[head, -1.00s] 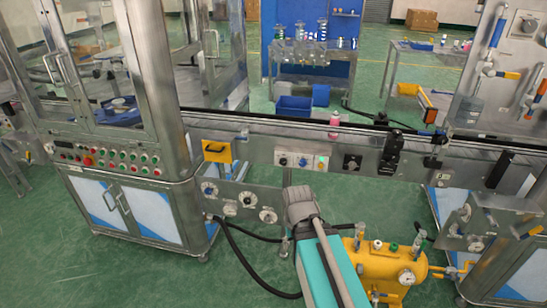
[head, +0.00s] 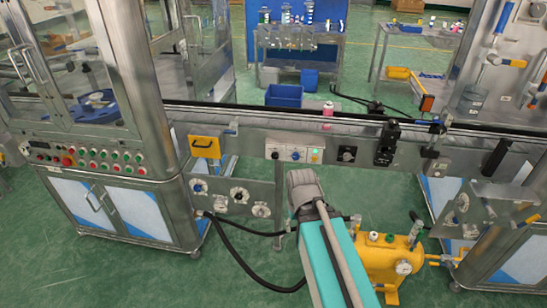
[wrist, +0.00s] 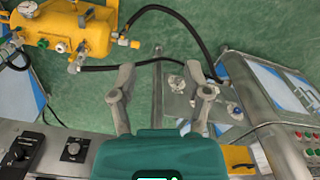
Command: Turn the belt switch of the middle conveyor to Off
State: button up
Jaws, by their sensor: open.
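The middle conveyor (head: 250,140) crosses the head view behind my arm. I cannot read labels or tell which one is the belt switch.
A yellow tank (head: 385,262) with a gauge stands on the floor right of my arm, with a black hose (head: 245,268) nearby. A valve panel (head: 235,193) hangs below the conveyor. A cabinet machine (head: 115,200) stands left. A pink can (head: 328,108) is on the belt.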

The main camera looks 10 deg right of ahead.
jog(key=shift+o, duration=0.7)
jog(key=shift+w+a+f, duration=0.1)
jog(key=shift+w, duration=0.05)
jog(key=w+a+f+m+t+y+b, duration=0.1)
jog(key=w+a+m+t+y+b, duration=0.1)
jog(key=w+a+m+t+b, duration=0.45)
jog(key=w+a+m+t+y+b, duration=0.2)
jog(key=w+b, duration=0.1)
jog(key=w, duration=0.6)
jog(key=w+a+f+m+t+y+b, duration=0.1)
jog(key=w+a+m+t+y+b, duration=0.1)
jog(key=w+a+m+t+b, duration=0.4)
jog(key=m+t+h+b, duration=0.3)
jog(key=m+h+b, duration=0.7)
jog(key=m, duration=1.3)
send_near(275, 156)
jog(key=s+a, duration=0.3)
jog(key=shift+s+d+m+g+h+b, duration=0.1)
jog(key=shift+d+m+g+h+b, duration=0.1)
jog(key=shift+m+h, duration=0.3)
jog(key=shift+s+d+m+g+h+b, duration=0.1)
jog(key=shift+d+m+h+b, duration=0.05)
jog(key=shift+m+h, duration=0.35)
jog(key=shift+w, duration=0.1)
jog(key=x, duration=1.3)
jog(key=shift+w, duration=0.35)
